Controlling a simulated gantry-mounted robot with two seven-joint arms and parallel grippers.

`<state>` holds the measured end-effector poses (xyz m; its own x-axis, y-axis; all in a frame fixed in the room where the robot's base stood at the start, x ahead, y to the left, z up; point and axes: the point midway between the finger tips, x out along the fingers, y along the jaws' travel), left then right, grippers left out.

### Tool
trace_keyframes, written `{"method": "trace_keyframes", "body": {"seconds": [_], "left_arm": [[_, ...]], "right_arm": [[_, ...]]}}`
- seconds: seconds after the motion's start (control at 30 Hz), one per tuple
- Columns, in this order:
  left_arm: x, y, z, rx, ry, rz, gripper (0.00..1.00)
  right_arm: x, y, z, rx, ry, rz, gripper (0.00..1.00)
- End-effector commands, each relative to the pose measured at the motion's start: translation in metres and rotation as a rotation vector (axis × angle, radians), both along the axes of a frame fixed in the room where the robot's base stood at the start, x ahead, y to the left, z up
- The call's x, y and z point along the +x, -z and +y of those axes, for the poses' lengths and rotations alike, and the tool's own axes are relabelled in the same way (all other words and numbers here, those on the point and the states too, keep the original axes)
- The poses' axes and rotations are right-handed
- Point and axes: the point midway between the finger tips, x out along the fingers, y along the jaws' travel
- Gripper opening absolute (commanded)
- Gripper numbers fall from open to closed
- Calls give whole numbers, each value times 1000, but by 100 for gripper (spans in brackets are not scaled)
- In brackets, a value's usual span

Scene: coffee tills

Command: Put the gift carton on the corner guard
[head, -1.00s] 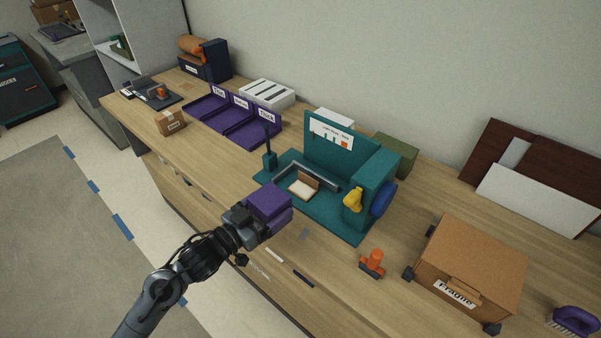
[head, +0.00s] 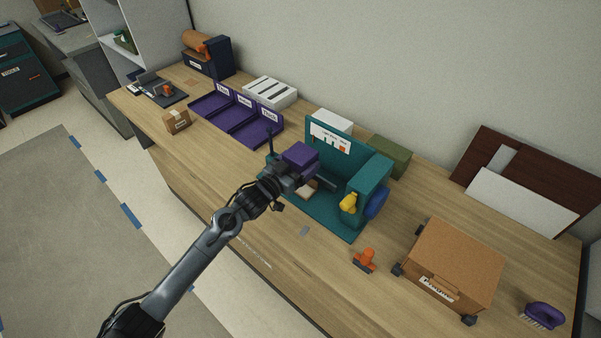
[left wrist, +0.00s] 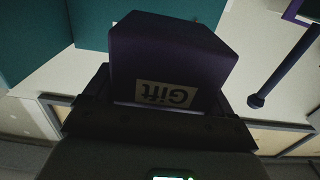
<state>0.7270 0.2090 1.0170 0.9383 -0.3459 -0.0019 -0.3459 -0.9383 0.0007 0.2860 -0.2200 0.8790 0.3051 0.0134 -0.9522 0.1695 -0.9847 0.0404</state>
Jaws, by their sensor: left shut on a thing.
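The gift carton is a purple box (head: 300,155). In the left wrist view its "Gift" label reads upside down on the carton (left wrist: 168,55). My left gripper (head: 291,171) is shut on it and holds it over the teal station (head: 340,226). A grey angled bar (head: 327,184), which looks like the corner guard, stands on the station's base, partly hidden behind the carton and gripper. The brown and cream block (head: 305,194) beside the bar is also partly covered. The gap between carton and bar cannot be judged. My right gripper is not in view.
The station has a teal back panel with a sign (head: 331,136), a yellow part (head: 349,203) and a blue wheel (head: 377,204). An orange-handled tool (head: 365,259) and a large brown carton (head: 455,265) stand to the right. Purple trays (head: 238,122) lie left. The front bench is mostly clear.

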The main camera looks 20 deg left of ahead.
Motion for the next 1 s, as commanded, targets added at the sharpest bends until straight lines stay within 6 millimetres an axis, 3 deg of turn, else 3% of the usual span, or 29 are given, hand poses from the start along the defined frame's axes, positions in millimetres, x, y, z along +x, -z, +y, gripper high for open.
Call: {"method": "trace_keyframes", "body": {"seconds": [0.27,0.5,1.0], "left_arm": [[0,16,0,-1,1,-2,47],[0,43,0,-1,1,-2,47],[0,51,0,-1,0,-3,47]], "right_arm": [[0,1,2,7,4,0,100],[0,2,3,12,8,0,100],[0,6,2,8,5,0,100]]}}
